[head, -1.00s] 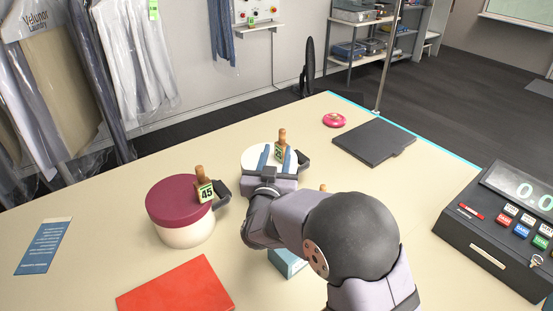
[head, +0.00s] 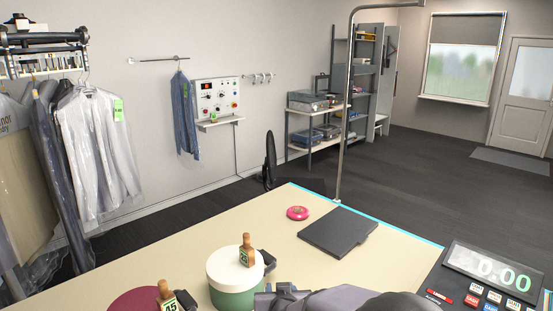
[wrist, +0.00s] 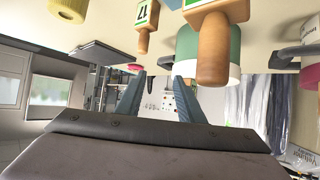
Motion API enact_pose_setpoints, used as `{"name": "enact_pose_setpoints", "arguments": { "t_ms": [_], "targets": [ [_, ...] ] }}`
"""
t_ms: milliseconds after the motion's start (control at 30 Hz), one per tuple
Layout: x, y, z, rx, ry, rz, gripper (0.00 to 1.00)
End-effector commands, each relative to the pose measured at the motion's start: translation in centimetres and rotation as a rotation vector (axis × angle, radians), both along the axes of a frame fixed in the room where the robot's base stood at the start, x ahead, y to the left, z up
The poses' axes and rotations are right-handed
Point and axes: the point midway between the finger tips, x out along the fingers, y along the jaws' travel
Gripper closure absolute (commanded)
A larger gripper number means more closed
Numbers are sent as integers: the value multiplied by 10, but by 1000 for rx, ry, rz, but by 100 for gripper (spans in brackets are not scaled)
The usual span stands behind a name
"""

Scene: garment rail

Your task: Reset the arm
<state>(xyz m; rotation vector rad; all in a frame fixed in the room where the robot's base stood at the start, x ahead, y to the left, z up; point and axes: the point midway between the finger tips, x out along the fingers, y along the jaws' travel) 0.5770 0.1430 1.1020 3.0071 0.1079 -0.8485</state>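My gripper (head: 284,292) shows only in part at the bottom edge of the head view, just right of a green pot (head: 233,298) with a white lid. In the wrist view, which is upside down, my gripper's two blue fingers (wrist: 160,76) stand apart with nothing between them. The green pot (wrist: 232,50) appears beyond and to the right of the fingers there. My arm (head: 360,302) runs off the bottom of the head view, and most of it is hidden.
Wooden-handled number tags (head: 246,250) stand by the pots. A maroon lid (head: 138,301) shows at lower left. A black pad (head: 338,231) and pink disc (head: 297,213) lie on the counter (head: 210,245). A till (head: 490,275) stands right. Bagged garments (head: 95,150) hang left.

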Motion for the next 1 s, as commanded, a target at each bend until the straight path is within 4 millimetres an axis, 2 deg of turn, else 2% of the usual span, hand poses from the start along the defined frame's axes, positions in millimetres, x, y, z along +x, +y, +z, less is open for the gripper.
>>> {"name": "enact_pose_setpoints", "arguments": {
  "t_ms": [33, 100, 133, 200, 267, 400, 600, 700, 800, 1000],
  "targets": [
    [-14, -19, 2, 6, 78, -4, 65],
    [-38, -36, -9, 16, 194, 4, 65],
    [-49, -42, -14, 22, 239, 7, 65],
    [-73, -48, -39, 49, 327, 27, 65],
    [-97, -55, -52, 61, 408, 33, 65],
    [-159, -77, -82, 53, 610, 41, 65],
    [-245, -117, -108, 6, 869, -9, 65],
    [-273, -131, -113, -17, 950, -39, 65],
    [-289, -140, -114, -32, 997, -57, 65],
    [-298, -144, -114, -40, 1023, -67, 65]
  ]
}}
